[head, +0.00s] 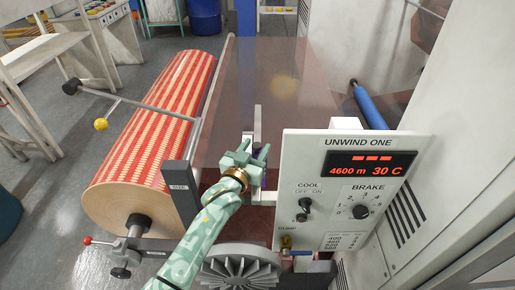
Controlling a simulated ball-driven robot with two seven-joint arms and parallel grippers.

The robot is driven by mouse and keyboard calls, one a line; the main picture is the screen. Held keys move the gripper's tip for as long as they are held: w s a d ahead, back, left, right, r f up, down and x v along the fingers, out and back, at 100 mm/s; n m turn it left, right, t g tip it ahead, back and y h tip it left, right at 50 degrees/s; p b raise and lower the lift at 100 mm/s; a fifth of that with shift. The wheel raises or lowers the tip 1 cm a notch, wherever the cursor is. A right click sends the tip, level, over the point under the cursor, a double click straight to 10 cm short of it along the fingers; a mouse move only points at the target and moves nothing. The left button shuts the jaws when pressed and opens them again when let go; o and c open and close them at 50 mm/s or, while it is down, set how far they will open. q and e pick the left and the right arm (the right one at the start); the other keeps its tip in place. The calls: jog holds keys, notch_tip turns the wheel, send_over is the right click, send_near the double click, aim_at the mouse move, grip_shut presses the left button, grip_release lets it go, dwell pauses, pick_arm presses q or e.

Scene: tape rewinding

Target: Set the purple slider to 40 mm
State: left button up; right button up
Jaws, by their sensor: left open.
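My left gripper (255,150) is open, with its two fingers pointing up and away beside the left edge of the control panel. A small purple piece (257,178), which looks like the purple slider, shows partly behind the gripper at its right side. A pale upright bar (257,125) rises just beyond the fingers. The gripper covers most of the slider, so I cannot tell whether it touches it. No millimetre scale can be read. My right gripper is not in view.
The white UNWIND ONE panel (345,143) stands close to the right of the gripper, with a red display, switches and a brake knob (361,211). A red-striped roll (160,125) lies to the left. A grey finned disc (241,268) sits below.

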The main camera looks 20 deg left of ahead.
aim_at(255, 143)
pick_arm(q)
jog(key=shift+w, duration=0.7)
grip_shut()
jog(key=shift+w+a, duration=0.15)
jog(key=shift+w, duration=0.45)
jog(key=shift+w+a, duration=0.15)
jog(key=shift+w, duration=0.45)
grip_release()
jog(key=shift+s, duration=0.1)
